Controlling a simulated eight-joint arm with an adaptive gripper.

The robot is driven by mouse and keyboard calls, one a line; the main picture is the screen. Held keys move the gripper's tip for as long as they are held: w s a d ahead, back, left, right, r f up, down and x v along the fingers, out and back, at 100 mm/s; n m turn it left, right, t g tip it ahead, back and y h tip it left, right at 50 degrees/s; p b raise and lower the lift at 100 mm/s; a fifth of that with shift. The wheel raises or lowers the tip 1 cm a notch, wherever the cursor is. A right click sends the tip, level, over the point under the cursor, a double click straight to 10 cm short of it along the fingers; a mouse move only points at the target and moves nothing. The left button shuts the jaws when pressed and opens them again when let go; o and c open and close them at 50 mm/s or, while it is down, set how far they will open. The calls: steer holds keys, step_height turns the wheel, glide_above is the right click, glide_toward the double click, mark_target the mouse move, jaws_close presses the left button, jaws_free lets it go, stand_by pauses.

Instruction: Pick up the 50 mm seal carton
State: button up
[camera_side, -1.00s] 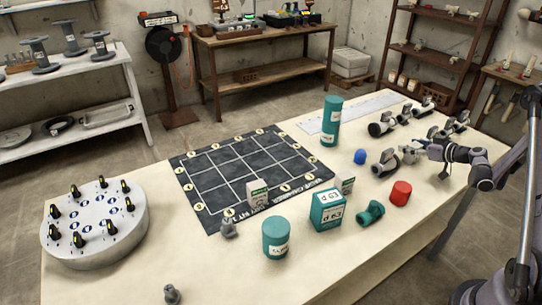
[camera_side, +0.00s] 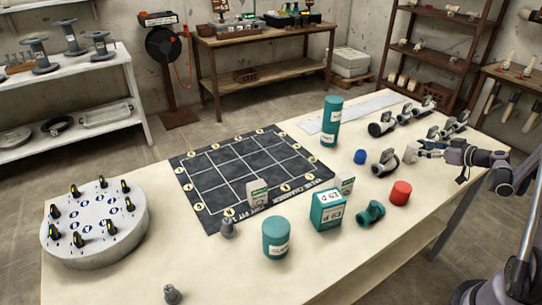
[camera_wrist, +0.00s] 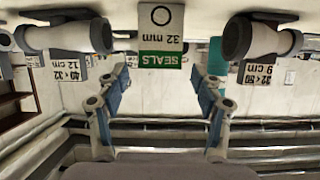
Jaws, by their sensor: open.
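In the wrist view a white-and-green seal carton (camera_wrist: 161,38) reads "SEALS 32 mm", upside down. My gripper (camera_side: 421,148) is at the right part of the table, apart from both cartons. In the wrist view its fingers (camera_wrist: 158,78) are spread with nothing between them.
Grey fittings (camera_side: 384,162) stand close to my gripper. A red cylinder (camera_side: 400,193), blue piece (camera_side: 360,157), teal box (camera_side: 326,210), teal fitting (camera_side: 371,213) and teal cylinders (camera_side: 276,238) stand around the cartons. A round rack (camera_side: 95,225) is at left.

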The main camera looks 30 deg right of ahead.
steer(key=shift+c, duration=0.8)
